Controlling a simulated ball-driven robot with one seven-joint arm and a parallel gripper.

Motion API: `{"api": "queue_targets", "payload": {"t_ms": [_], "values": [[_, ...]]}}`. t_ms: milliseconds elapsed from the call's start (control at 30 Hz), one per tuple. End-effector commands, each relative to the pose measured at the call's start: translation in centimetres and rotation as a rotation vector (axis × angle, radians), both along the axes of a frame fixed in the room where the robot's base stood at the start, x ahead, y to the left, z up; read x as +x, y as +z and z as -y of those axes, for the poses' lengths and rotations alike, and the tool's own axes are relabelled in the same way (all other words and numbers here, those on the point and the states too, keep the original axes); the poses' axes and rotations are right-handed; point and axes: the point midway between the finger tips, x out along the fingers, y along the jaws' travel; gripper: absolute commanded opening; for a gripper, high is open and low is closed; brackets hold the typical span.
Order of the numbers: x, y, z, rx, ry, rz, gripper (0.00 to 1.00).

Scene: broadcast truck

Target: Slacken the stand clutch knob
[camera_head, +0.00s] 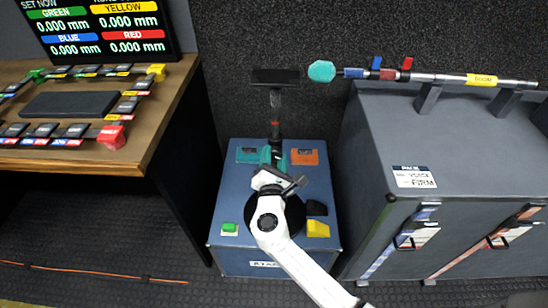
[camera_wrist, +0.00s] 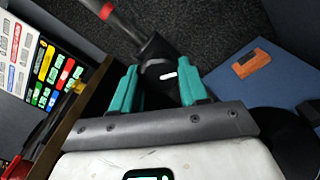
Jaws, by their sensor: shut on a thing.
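The stand (camera_head: 275,100) is a dark upright post with a flat black plate on top and a red band. It rises from the blue cabinet in the middle of the head view. In the wrist view its post (camera_wrist: 122,20) runs to the upper left. The clutch knob (camera_wrist: 158,68) is black with a white mark and sits between my teal fingertips. My gripper (camera_wrist: 158,88) is shut on it. In the head view my gripper (camera_head: 274,158) is at the post's foot, and my wrist and fingers largely hide the knob.
The blue cabinet top (camera_head: 238,190) carries a teal pad, an orange pad (camera_head: 305,157), a green button (camera_head: 229,228) and a yellow block (camera_head: 318,229). A wooden desk (camera_head: 165,110) stands left. A grey case (camera_head: 460,140) stands close on the right, with a boom pole (camera_head: 440,78) on top.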

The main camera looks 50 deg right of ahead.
Motion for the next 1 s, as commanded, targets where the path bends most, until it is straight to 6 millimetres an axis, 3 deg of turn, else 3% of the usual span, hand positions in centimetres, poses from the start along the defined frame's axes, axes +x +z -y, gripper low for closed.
{"api": "queue_targets", "payload": {"t_ms": [33,67,300,667,1000], "values": [[0.0,-0.2,-0.2,0.002,0.004,-0.004,0.14],[0.0,-0.2,-0.2,0.002,0.004,-0.004,0.45],[0.0,-0.1,-0.1,0.002,0.002,-0.001,0.68],[-0.4,-0.1,-0.5,0.001,0.003,-0.002,0.7],[-4.0,-0.2,-5.3,0.002,0.005,-0.003,0.7]]}}
